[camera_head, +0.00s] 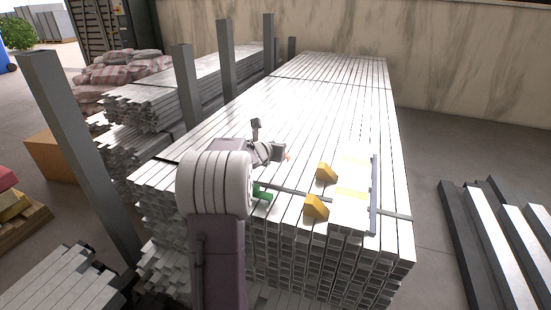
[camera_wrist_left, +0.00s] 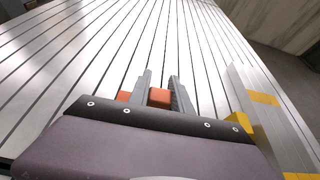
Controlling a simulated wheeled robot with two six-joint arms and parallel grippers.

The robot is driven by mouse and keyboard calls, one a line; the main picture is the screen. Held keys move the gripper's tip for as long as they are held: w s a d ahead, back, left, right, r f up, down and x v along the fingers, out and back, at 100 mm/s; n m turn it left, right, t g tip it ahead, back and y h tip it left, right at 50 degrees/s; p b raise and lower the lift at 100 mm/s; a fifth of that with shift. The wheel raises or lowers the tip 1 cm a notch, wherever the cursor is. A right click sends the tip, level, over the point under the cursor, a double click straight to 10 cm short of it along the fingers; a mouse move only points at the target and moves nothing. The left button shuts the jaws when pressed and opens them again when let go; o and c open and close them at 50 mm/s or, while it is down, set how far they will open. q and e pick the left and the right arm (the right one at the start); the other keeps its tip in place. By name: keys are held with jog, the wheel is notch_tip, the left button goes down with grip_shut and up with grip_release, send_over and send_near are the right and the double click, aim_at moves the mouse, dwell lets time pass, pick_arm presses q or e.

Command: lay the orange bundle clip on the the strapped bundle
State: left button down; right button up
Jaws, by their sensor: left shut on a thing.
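The strapped bundle (camera_head: 300,110) is a long, high stack of pale metal profiles with dark straps across it; its top also fills much of the left wrist view (camera_wrist_left: 95,55). My left gripper (camera_head: 282,152) is low over the near part of the bundle's top. In the left wrist view its fingers (camera_wrist_left: 160,80) are shut on the orange bundle clip (camera_wrist_left: 159,97). Orange shows between the fingers and also left of the left finger. In the head view only a small orange spot of the clip (camera_head: 288,156) shows. I cannot tell whether the clip touches the bundle. My right gripper is not in view.
Two yellow blocks (camera_head: 326,173) (camera_head: 316,207), a green piece (camera_head: 262,194) and a grey bar (camera_head: 374,195) are on the bundle's near end. Grey posts (camera_head: 226,65) stand along its left side. Dark beams (camera_head: 485,235) lie at the right. The bundle's far top is clear.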

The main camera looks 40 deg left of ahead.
aim_at(275, 164)
pick_arm(q)
jog(key=shift+a+f, duration=0.15)
jog(key=shift+a, duration=0.05)
notch_tip(275, 164, down, 4)
jog(key=b, duration=0.3)
jog(key=shift+f+b, duration=0.2)
jog(key=shift+b, duration=0.15)
jog(key=shift+r, duration=0.2)
jog(key=shift+f, duration=0.15)
jog(key=c, duration=1.2)
grip_release()
jog(key=shift+o, duration=0.2)
